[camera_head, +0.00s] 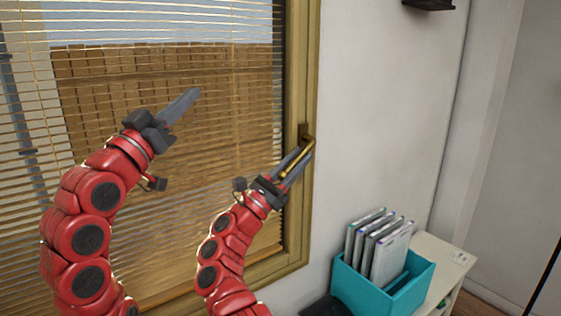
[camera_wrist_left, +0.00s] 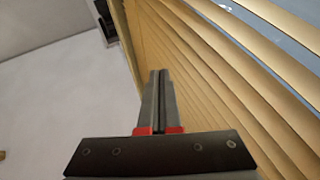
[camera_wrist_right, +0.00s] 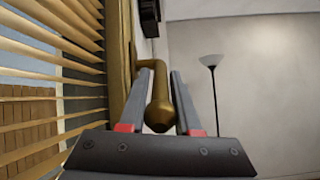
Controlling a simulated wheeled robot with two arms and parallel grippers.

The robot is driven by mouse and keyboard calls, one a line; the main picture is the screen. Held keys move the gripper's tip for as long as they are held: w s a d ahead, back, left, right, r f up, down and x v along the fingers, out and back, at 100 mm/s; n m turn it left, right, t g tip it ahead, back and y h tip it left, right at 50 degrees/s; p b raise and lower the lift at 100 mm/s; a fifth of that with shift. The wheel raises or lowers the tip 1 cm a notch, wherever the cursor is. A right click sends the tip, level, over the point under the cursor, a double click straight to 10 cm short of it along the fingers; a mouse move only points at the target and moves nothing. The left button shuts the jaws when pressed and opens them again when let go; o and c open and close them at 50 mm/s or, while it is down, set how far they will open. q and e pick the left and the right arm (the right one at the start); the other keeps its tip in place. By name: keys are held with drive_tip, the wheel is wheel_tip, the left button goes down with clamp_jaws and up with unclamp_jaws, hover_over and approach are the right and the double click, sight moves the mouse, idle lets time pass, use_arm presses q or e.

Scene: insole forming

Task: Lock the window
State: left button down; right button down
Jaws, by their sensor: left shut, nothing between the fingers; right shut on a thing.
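The window (camera_head: 301,60) has a yellow-brown wooden frame with slatted blinds over its pane. Its brass handle (camera_head: 296,162) sits on the right side of the frame and slants down and left from its pivot in the head view. My right gripper (camera_head: 305,150) is shut on the handle, one finger on each side. In the right wrist view the handle's rounded end (camera_wrist_right: 158,115) shows between the fingers. My left gripper (camera_head: 196,92) is shut and empty in front of the blinds, up and left of the handle. Its fingers (camera_wrist_left: 160,73) meet in the left wrist view.
The blinds (camera_head: 225,130) hang close behind both grippers. A teal box (camera_head: 370,293) with several upright cases (camera_head: 390,255) stands on a white cabinet (camera_head: 440,262) at lower right. A dark shelf (camera_head: 428,4) is high on the wall. A floor lamp (camera_wrist_right: 212,62) stands farther off.

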use_arm(q)
drive_tip(key=d+f+m+g+h, duration=0.1)
drive_tip(key=d+f+m+g, duration=0.3)
drive_tip(key=d+f+g, duration=0.15)
use_arm(e)
drive_tip(key=shift+d+r, duration=0.1)
drive_tip(key=shift+r, duration=0.05)
use_arm(q)
drive_tip(key=m+g, duration=0.2)
drive_tip(key=g, duration=0.2)
approach(295, 158)
drive_tip(key=x, duration=0.5)
drive_tip(key=shift+s+r, duration=0.1)
drive_tip(key=shift+r, duration=0.1)
drive_tip(key=shift+w+d+f, duration=0.2)
drive_tip(key=shift+f, duration=0.1)
drive_tip(key=shift+t, duration=0.25)
